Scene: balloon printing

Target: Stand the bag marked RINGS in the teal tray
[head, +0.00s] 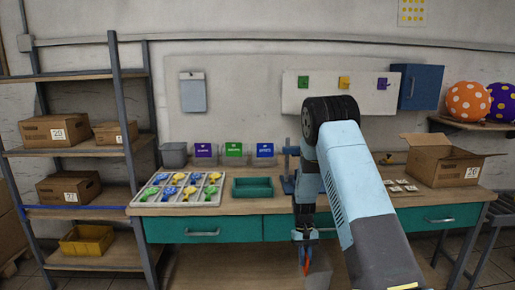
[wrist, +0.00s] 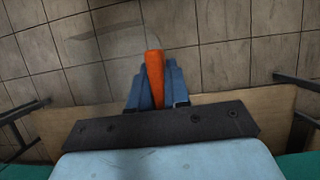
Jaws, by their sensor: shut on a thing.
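The teal tray (head: 252,194) lies on the workbench, left of my arm, and looks empty. My gripper (head: 304,240) points down in front of the bench, below its top. It is shut on an orange thing (head: 306,267), which also shows between the blue fingers in the wrist view (wrist: 154,70). The orange thing is long and narrow; I see no lettering on it. Several small white packets (head: 400,185) lie on the bench right of my arm, too small to read. I cannot tell which thing is the bag marked RINGS.
A sorting tray (head: 147,210) of coloured balloons is left of the teal tray. Labelled bins (head: 205,151) stand behind. An open cardboard box (head: 437,168) is at the bench's right. A shelf rack (head: 125,110) stands at left. Tiled floor (wrist: 230,60) shows below my gripper.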

